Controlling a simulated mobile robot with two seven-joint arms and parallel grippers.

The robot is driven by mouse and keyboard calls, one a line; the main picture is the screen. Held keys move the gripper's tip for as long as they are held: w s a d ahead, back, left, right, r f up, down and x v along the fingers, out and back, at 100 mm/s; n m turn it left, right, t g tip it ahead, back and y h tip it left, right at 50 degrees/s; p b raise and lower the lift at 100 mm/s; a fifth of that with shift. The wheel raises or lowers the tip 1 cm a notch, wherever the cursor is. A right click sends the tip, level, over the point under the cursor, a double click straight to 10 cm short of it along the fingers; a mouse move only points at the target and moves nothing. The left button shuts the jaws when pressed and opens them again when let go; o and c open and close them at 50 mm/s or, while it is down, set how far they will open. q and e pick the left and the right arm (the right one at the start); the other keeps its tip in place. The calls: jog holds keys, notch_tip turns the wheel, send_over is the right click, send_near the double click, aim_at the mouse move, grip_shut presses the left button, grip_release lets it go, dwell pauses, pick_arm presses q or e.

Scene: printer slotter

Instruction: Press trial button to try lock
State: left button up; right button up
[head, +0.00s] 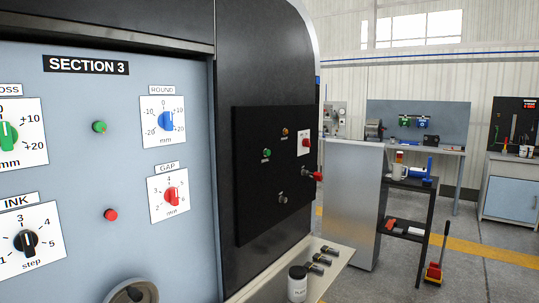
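A black control panel (262,225) is set in the dark side of the machine. It carries a small green button (266,154), an orange button or lamp (284,132), a red knob (306,142) on a white plate, a red-tipped lever (313,175) and a silver knob or key switch (282,199). Their labels are too small to read, so I cannot tell which is the trial button. The grey SECTION 3 panel (75,170) at left has a green button (99,127) and a red button (110,215). Neither of my grippers is in view.
Several dials, including the blue ROUND dial (165,121) and red GAP dial (172,195), are on the grey panel. A ledge (335,252) below the black panel holds a jar (297,284) and several dark cylinders. A black shelf cart (409,225) and open floor lie at right.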

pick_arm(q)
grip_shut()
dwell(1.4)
